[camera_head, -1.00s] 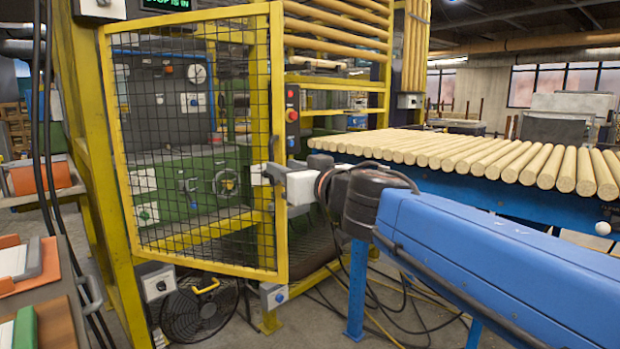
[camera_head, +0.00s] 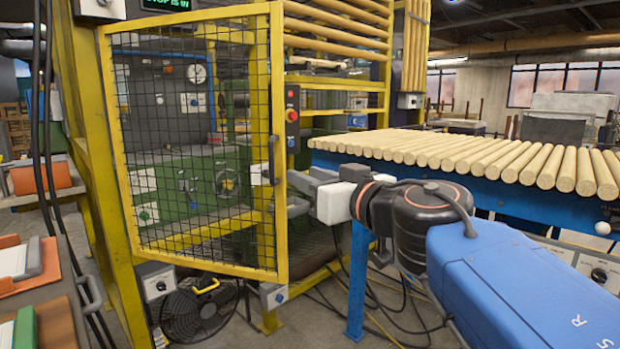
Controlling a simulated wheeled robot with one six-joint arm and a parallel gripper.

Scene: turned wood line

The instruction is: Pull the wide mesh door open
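The wide mesh door (camera_head: 192,266) has a yellow frame and black wire mesh. It stands at an angle, its right edge nearer to me than its left side. A dark upright handle (camera_head: 272,160) sits on its right edge. My gripper (camera_head: 296,195) is just right of that edge, a little below the handle, with its grey fingers pointing left. The fingers look spread, with nothing seen between them. The gripper appears apart from the handle, though the depth between them is hard to judge.
A blue-framed table (camera_head: 480,184) bearing several wooden rods stands close behind my arm on the right. A black floor fan (camera_head: 195,314) sits below the door. A bench with trays (camera_head: 62,290) is at the lower left. Cables lie on the floor below my arm.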

